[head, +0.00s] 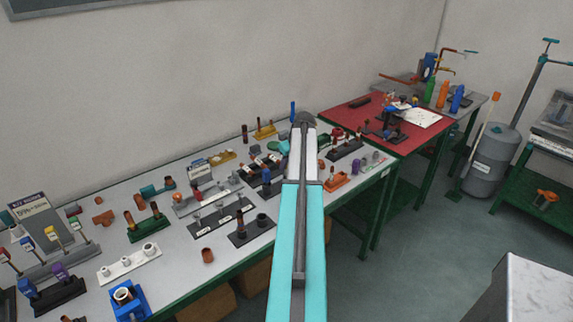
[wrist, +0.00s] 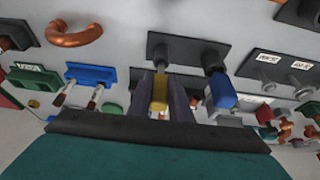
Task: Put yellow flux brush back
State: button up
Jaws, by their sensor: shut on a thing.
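My gripper (wrist: 162,98) is shut on the yellow flux brush (wrist: 160,92), whose yellow handle shows between the two dark fingers in the wrist view. Beyond it is a black holder (wrist: 183,46). The far end of the yellow brush lines up with the holder's left part; I cannot tell whether it is in the holder or just in front of it. A blue-handled brush (wrist: 222,92) sits at the holder's right part. In the head view my arm covers my gripper and the yellow brush.
A labelled dark rack (wrist: 268,66) is to the right. In the head view, the grey table (head: 178,268) is crowded; a red-topped table (head: 345,117) stands beyond.

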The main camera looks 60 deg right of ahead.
jog(key=shift+f, duration=0.2)
jog(key=o, duration=1)
jog(key=shift+c, duration=0.2)
jog(key=shift+r, duration=0.15)
jog(key=b+v, duration=0.3)
jog(key=v, duration=1)
jog(key=shift+r, duration=0.25)
jog(key=shift+s+a, duration=0.1)
